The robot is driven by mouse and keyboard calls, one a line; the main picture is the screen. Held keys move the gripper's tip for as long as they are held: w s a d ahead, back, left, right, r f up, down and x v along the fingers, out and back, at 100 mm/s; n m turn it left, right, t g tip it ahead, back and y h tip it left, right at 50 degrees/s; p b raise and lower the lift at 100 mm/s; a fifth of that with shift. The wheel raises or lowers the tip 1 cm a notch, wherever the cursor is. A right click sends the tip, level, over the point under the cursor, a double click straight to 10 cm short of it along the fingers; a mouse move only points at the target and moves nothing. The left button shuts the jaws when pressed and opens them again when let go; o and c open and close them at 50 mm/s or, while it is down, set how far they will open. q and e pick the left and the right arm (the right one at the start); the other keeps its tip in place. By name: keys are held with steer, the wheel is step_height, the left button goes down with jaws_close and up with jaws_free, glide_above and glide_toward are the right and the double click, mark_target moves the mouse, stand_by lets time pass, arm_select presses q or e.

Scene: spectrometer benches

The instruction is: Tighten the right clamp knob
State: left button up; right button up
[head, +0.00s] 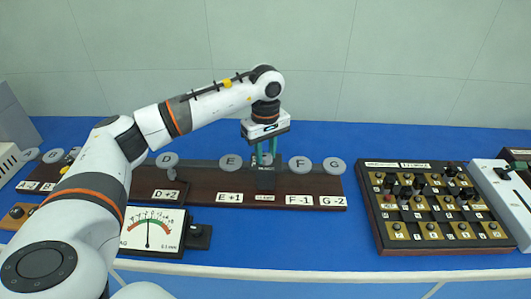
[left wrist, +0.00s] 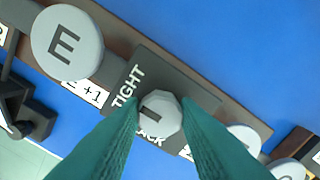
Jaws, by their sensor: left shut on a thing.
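My left gripper (head: 266,160) reaches straight down at a dark clamp block (head: 265,180) between the E and F discs on the long brown bench. In the left wrist view its teal fingers (left wrist: 160,118) are shut on a light grey faceted clamp knob (left wrist: 161,112) with a dark index mark. The knob sits on a dark plate (left wrist: 178,72) printed TIGHT on one side; the other word is partly covered by the fingers and ends in ACK. In the head view the fingers largely hide the knob. My right gripper is not in view.
Grey lettered discs, such as E (head: 231,161) and G (head: 334,165), stand along the bench. A dial meter (head: 150,232) stands in front, left. A panel of dark knobs (head: 435,207) is at right. Blue table (head: 300,236) is clear between them.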

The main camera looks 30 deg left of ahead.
mark_target(266, 155)
arm_select(q)
steer(key=shift+r, duration=0.1)
stand_by(0.4)
steer(key=o, duration=1)
steer(key=shift+c, duration=0.2)
step_height(266, 155, up, 12)
steer(key=b, duration=0.1)
